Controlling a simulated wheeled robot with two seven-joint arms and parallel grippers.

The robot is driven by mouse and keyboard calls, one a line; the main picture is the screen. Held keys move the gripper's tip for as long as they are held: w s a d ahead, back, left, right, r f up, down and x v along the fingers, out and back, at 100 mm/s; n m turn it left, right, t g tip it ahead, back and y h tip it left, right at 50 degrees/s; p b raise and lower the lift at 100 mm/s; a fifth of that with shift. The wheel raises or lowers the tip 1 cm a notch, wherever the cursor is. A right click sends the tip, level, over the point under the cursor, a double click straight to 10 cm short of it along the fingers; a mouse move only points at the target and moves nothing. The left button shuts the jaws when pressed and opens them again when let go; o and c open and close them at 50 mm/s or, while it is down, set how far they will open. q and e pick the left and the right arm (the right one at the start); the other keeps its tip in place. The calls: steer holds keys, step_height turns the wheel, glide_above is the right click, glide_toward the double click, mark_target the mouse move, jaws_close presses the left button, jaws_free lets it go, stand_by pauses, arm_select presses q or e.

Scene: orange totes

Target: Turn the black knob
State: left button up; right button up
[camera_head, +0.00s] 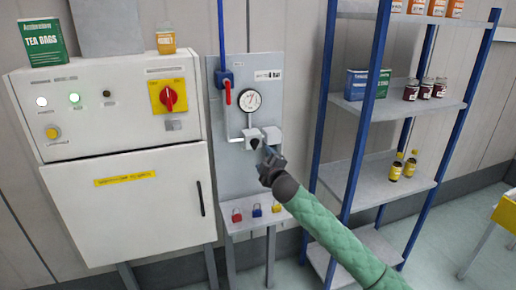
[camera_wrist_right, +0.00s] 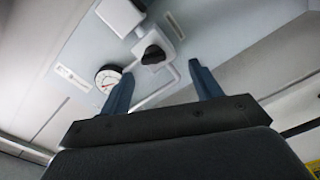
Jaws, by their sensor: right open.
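The black knob (camera_head: 255,143) sits on a small white fitting on the grey wall panel (camera_head: 270,95), below a round gauge (camera_head: 249,100). In the right wrist view the knob (camera_wrist_right: 153,54) shows above and between my two blue fingers, beyond their tips. My right gripper (camera_head: 268,154) is just right of and below the knob in the head view. In the wrist view my right gripper (camera_wrist_right: 158,80) is open and empty, with its fingers apart. I cannot tell the exact gap to the knob. My left gripper is not in view.
A white cabinet (camera_head: 130,215) with a red rotary switch (camera_head: 168,97) stands left of the panel. A blue-framed shelf (camera_head: 397,107) with jars and boxes stands to the right. Padlocks (camera_head: 257,210) sit below the knob. A red-handled valve (camera_head: 228,92) is above left.

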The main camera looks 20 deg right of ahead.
mark_target(257, 146)
steer(key=w+p, duration=0.1)
steer(key=w, duration=0.1)
steer(key=w+r+p, duration=0.1)
steer(key=w, duration=0.3)
steer(key=shift+w+a+r+p, duration=0.25)
steer(key=shift+w+r+p, duration=0.05)
steer(key=shift+p, duration=0.1)
steer(key=shift+w+f, duration=0.1)
steer(key=shift+w, duration=0.6)
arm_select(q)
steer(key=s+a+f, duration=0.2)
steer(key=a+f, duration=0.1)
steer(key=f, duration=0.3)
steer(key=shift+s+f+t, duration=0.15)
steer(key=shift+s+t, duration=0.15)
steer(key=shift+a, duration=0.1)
arm_select(e)
steer(key=c, duration=1)
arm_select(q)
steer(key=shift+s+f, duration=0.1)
